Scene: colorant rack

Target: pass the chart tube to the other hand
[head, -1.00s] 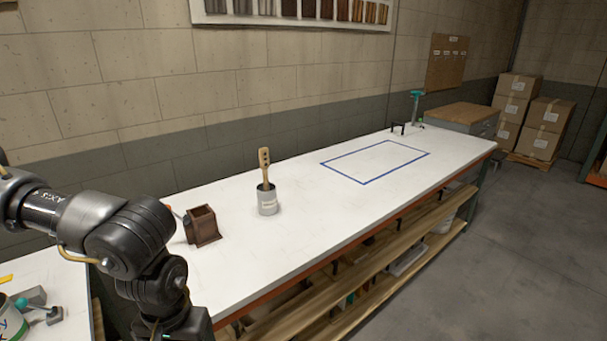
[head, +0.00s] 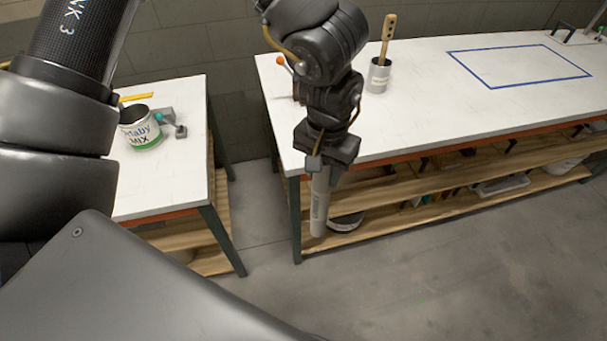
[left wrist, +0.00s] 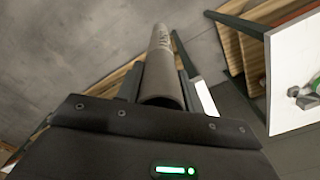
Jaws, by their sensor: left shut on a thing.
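The chart tube (head: 319,208) is a grey cylinder and hangs roughly upright in front of the long bench, below tabletop height in the head view. My left gripper (head: 324,172) is shut on its upper part, and the tube's lower part sticks out below the fingers. In the left wrist view the tube (left wrist: 162,68) runs out from between the fingers (left wrist: 158,88), with faint lettering on its side. My right gripper is not in view.
The long white bench (head: 430,110) stands behind the gripper, with a grey pot (head: 378,78) on it. A smaller white table (head: 180,180) at left holds a paint can (head: 141,132). Open floor (head: 420,270) lies in front.

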